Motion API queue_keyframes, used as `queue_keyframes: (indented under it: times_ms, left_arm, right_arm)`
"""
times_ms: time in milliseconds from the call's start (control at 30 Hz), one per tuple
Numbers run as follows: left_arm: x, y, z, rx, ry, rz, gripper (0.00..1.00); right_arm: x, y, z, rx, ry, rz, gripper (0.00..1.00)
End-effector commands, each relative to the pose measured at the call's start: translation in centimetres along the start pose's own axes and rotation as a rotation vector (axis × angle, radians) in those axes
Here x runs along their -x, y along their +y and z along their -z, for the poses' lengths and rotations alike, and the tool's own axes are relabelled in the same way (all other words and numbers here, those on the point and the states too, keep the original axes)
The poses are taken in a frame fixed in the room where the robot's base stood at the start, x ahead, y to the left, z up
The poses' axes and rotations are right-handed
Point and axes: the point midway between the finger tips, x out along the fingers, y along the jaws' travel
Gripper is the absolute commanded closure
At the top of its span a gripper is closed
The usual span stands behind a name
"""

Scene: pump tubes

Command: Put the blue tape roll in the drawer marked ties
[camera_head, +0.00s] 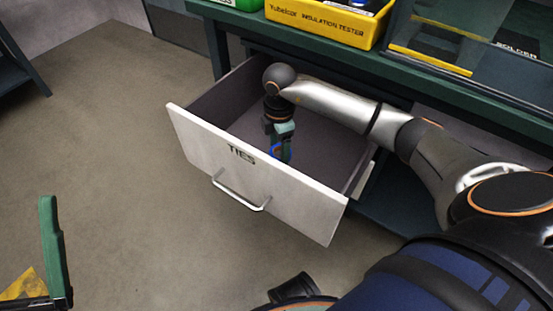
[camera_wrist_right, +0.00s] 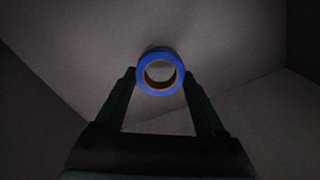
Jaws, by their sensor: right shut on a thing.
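The drawer marked TIES (camera_head: 262,178) is pulled out from under the bench, with its white front and bar handle toward me. My right gripper (camera_head: 281,153) points down inside the open drawer, behind its front panel. It is shut on the blue tape roll (camera_head: 274,152), which is partly hidden by the fingers. In the right wrist view, the roll (camera_wrist_right: 160,56) sits between the two fingertips with its hole facing the camera. Whether it touches the drawer floor is unclear. One green finger of my left gripper (camera_head: 52,250) shows at the lower left, away from the drawer.
The dark green bench (camera_head: 360,68) is above the drawer. On it are a yellow bin marked insulation tester (camera_head: 320,30), part of a green bin (camera_head: 245,4) and a compartment marked solder (camera_head: 480,35). The floor (camera_head: 110,150) left of the drawer is clear.

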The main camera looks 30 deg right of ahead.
Motion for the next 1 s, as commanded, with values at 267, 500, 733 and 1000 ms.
queue_keyframes:
  times_ms: [267, 500, 733, 1000]
  left_arm:
    - [0.9, 0.4, -0.9, 0.012, -0.003, 0.001, 0.15]
    - [1.8, 1.2, -2.0, 0.000, -0.014, -0.015, 0.15]
    - [1.7, 1.2, -1.9, 0.001, -0.014, -0.015, 0.15]
    - [1.7, 1.2, -1.9, 0.001, -0.013, -0.014, 0.15]
  right_arm:
    - [-2.1, 1.0, 0.4, 0.000, 0.000, 0.000, 0.82]
    - [-4.3, 1.0, 0.3, 0.000, 0.000, -0.002, 0.82]
    - [-4.3, 1.0, 0.3, 0.000, 0.000, -0.002, 0.82]
    - [-4.5, 1.0, 0.3, 0.000, 0.000, -0.001, 0.08]
